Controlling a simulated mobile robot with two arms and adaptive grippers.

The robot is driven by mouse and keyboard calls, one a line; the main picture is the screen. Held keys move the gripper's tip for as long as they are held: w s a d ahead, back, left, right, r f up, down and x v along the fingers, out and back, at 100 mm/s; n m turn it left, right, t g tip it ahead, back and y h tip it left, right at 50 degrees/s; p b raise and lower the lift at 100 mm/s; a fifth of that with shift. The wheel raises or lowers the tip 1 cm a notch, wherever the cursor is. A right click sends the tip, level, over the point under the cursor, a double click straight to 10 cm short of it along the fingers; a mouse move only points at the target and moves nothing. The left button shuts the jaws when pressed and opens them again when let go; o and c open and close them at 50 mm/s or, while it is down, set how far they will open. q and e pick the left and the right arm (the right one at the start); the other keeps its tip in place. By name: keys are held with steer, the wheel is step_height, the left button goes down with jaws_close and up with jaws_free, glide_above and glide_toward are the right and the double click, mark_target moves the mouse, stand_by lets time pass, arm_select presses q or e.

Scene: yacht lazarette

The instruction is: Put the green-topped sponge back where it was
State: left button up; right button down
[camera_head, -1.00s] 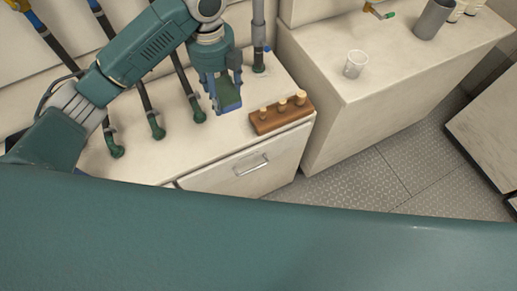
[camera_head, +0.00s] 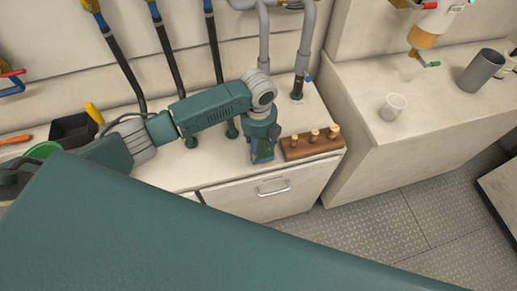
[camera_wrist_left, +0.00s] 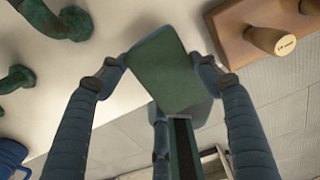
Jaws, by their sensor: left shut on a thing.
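The green-topped sponge (camera_wrist_left: 165,70) is in the left wrist view, between the fingers of my left gripper (camera_wrist_left: 160,75), which is shut on it. Its green face is towards the wrist camera. In the head view my left gripper (camera_head: 262,155) points down over the white counter (camera_head: 220,172), just left of the wooden block with pegs. The sponge is mostly hidden there by the gripper. Whether the sponge touches the counter I cannot tell. My right gripper is not in view.
The wooden block with several pegs (camera_head: 312,151) stands by the counter's right end; it shows in the wrist view (camera_wrist_left: 236,42). Hoses with green fittings (camera_head: 232,128) rise behind. A black bin (camera_head: 73,130) is at left. A clear cup (camera_head: 392,107) and grey cup (camera_head: 482,72) stand on the right counter.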

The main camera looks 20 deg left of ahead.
mark_target(258, 151)
arm_select(q)
step_height(258, 151, down, 2)
steer(key=shift+f, duration=0.4)
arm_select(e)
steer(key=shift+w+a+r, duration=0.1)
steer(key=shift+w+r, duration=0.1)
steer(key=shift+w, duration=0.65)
arm_select(q)
steer(key=shift+f, duration=0.2)
steer(key=o, duration=1)
steer(key=shift+o, duration=0.6)
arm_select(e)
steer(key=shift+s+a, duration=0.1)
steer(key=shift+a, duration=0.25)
arm_select(q)
steer(key=shift+r, duration=0.15)
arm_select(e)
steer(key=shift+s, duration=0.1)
